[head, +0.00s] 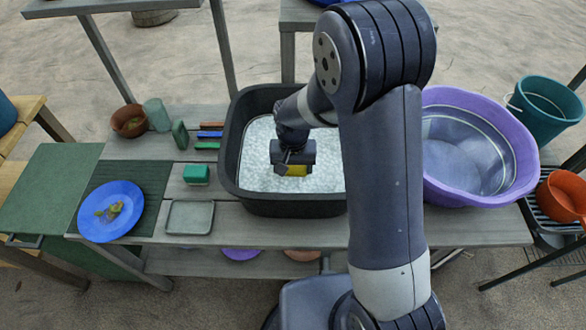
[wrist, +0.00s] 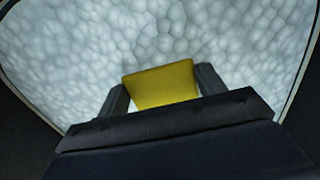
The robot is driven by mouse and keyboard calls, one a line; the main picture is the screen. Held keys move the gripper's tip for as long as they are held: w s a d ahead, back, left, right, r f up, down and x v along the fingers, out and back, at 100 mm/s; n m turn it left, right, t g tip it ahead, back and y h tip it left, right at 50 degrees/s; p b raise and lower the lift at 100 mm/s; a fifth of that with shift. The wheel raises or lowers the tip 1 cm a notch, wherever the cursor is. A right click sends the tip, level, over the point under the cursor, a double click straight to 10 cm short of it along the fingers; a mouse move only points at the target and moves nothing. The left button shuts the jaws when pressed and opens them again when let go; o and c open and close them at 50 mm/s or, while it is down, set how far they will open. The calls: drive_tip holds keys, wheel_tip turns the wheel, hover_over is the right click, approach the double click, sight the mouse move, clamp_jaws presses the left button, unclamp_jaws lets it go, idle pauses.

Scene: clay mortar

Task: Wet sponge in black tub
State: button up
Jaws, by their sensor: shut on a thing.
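The black tub (head: 232,165) stands on the grey bench and is filled with white foam (head: 258,150). My gripper (head: 292,168) is inside the tub's outline, low over the foam near the middle. It is shut on a yellow sponge (head: 293,171). In the wrist view the sponge (wrist: 160,84) sits between the two fingers, with foam filling the background. I cannot tell whether the sponge touches the foam. My arm hides the tub's right part.
A purple basin (head: 513,140) of water stands right of the tub. Left of it are a green block (head: 196,174), a grey tray (head: 190,217), and a blue plate (head: 110,222) holding food scraps. A terracotta bowl (head: 130,121) and a teal cup (head: 157,115) stand at the back left.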

idle(0.5)
wheel_tip(320, 180, up, 17)
drive_tip(key=p, duration=1.1)
drive_tip(key=shift+f+p, duration=0.15)
drive_tip(key=shift+p, duration=0.25)
drive_tip(key=shift+d+f, duration=0.1)
